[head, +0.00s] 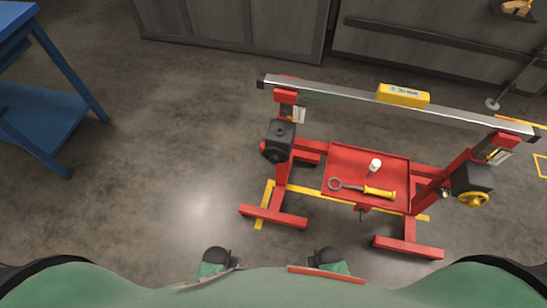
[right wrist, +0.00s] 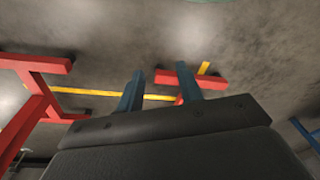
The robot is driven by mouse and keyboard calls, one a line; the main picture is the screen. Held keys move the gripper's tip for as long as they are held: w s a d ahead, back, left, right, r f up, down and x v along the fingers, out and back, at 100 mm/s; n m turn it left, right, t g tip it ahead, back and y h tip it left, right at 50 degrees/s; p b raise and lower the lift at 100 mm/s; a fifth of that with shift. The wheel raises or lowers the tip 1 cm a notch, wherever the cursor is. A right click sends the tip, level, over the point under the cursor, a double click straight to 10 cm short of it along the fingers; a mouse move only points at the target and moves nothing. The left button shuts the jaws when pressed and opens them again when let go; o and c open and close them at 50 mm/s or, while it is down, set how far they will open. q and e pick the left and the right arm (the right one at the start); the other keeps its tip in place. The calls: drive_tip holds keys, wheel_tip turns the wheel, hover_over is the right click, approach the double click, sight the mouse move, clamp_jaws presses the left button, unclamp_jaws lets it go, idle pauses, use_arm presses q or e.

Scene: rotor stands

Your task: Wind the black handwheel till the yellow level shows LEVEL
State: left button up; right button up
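The black handwheel (head: 273,152) is on the dark gearbox of the left red stand in the head view. The yellow level (head: 403,95) lies on the long metal bar (head: 340,93), right of its middle; its display is too small to read. The bar slopes down to the right in the picture. My right gripper (right wrist: 163,76) shows in the right wrist view with its two fingers apart and floor between them. It is open and empty, and the handwheel cannot be made out there. My left gripper is not in view.
A yellow handwheel (head: 472,199) is on the right stand. A red tray (head: 340,158) between the stands holds a yellow-handled tool (head: 378,192) and a white cylinder (head: 375,165). A blue table (head: 50,110) stands at left. The floor left of the stands is clear.

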drive_tip(key=shift+d+f, duration=0.1)
drive_tip(key=shift+d, duration=0.65)
drive_tip(key=shift+a, duration=0.1)
